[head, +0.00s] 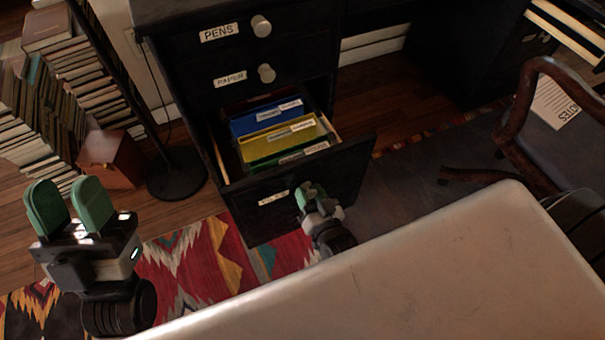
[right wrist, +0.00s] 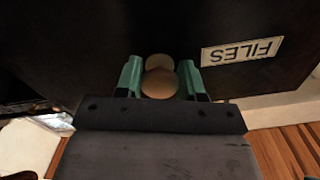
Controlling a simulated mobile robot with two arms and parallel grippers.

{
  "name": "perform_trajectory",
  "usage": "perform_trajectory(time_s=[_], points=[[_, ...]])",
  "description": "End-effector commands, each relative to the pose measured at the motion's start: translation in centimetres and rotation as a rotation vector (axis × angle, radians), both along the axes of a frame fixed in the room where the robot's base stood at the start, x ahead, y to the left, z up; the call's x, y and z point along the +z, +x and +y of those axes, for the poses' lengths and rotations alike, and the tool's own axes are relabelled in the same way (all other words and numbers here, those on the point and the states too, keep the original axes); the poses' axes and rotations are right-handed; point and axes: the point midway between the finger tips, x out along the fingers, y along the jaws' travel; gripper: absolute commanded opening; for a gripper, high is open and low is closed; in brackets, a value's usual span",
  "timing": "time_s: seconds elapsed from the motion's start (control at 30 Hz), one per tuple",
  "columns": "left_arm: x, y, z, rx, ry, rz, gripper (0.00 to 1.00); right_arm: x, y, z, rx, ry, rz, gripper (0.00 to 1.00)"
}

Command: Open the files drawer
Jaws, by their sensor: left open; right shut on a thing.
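The files drawer (head: 348,172) is the lowest drawer of the dark desk and stands pulled out. Blue, yellow and green folders (head: 275,138) show inside it. Its FILES label (right wrist: 242,51) is on the dark front in the right wrist view. My right gripper (head: 310,192) is at the drawer front; in the right wrist view its green fingers (right wrist: 161,78) are shut on the round drawer knob (right wrist: 160,83). In the head view the knob is hidden by the gripper. My left gripper (head: 68,208) is open and empty at the left, away from the drawer.
The PENS drawer (head: 238,50) and PAPER drawer (head: 245,83) above are shut. Stacks of books (head: 75,60), a reddish box (head: 110,160) and a black stand base (head: 177,175) are at left. A wooden chair (head: 520,110) is at right. A patterned rug (head: 190,262) lies below.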

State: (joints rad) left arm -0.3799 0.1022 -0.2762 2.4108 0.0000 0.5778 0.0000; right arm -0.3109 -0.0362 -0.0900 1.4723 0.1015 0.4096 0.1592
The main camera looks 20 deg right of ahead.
Motion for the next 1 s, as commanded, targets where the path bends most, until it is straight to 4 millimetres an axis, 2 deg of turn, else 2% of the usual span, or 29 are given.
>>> perform_trajectory(time_s=[0.2,0.4,0.7,1.0], points=[[-2.4,3.7,-0.4,0.02,0.109,0.362,0.43,0.3,-4.0,-0.2,-0.001,0.0,0.004,0.0],[-5.6,5.5,-0.3,0.035,0.191,0.652,0.43,0.2,-7.6,-0.3,0.0,0.0,0.005,0.0],[-9.8,6.0,0.3,0.051,0.275,0.969,0.43,0.1,-11.9,-0.5,0.0,0.0,0.002,0.0],[-11.8,5.6,0.7,0.057,0.311,1.113,0.43,0.0,-14.0,-0.5,-0.001,0.0,0.0,0.0]])
